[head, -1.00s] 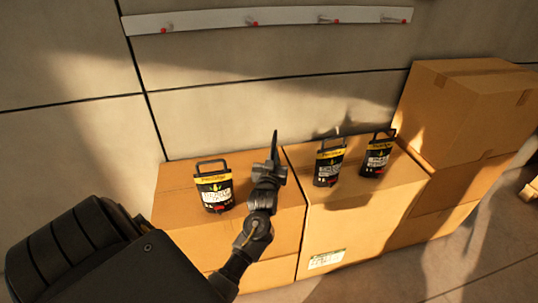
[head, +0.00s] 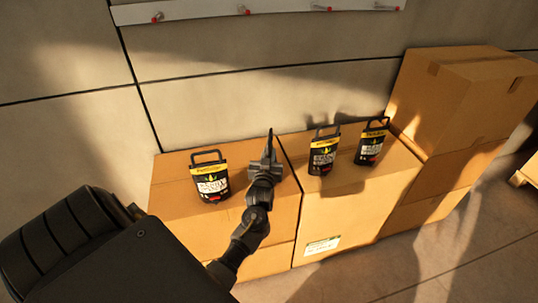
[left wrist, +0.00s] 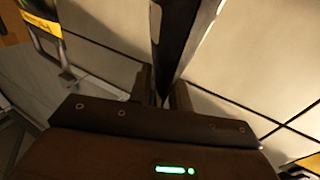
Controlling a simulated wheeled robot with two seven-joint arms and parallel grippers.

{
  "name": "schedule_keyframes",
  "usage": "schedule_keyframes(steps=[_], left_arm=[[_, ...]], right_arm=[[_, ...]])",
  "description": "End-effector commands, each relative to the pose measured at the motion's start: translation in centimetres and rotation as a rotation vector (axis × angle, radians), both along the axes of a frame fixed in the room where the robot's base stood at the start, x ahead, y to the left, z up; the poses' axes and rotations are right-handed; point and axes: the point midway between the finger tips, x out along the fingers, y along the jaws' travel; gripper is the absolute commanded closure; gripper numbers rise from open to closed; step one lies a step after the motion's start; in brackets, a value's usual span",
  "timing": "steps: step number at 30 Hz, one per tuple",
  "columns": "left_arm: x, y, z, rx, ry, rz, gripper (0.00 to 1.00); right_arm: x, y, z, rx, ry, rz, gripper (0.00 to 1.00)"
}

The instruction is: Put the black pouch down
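My left gripper (head: 267,164) is over the left cardboard box (head: 172,190), near its right edge. It is shut on a thin black pouch (head: 271,146), seen nearly edge-on, so its label is hidden. In the left wrist view this pouch (left wrist: 172,35) is a dark wedge between the two fingers (left wrist: 163,92). I cannot tell whether it touches the box. Another black pouch with a yellow band (head: 211,182) stands to the left on the same box. My right gripper is not in view.
Two similar pouches (head: 323,155) (head: 371,146) stand on the middle box (head: 345,215). Taller stacked boxes (head: 462,100) are at the right. A wall rail with pegs (head: 270,10) is behind. Box top is clear between the left pouch and my gripper.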

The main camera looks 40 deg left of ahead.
Motion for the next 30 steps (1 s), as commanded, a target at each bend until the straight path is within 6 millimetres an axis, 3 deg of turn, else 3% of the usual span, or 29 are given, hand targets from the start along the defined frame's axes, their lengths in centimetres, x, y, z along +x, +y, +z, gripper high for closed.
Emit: schedule_keyframes(steps=[11,14,24,30], left_arm=[[-0.1,0.0,0.3,0.0,0.0,0.0,0.73],[-0.9,-0.6,0.0,0.0,0.0,-0.001,0.73],[-6.7,-4.3,-0.5,-0.002,0.001,-0.001,0.73],[-9.2,-6.0,-0.5,-0.001,-0.001,-0.001,0.73]], right_arm=[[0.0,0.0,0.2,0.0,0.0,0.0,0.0],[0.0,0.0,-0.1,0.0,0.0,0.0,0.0],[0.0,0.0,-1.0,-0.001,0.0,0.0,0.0],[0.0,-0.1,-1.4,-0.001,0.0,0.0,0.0]])
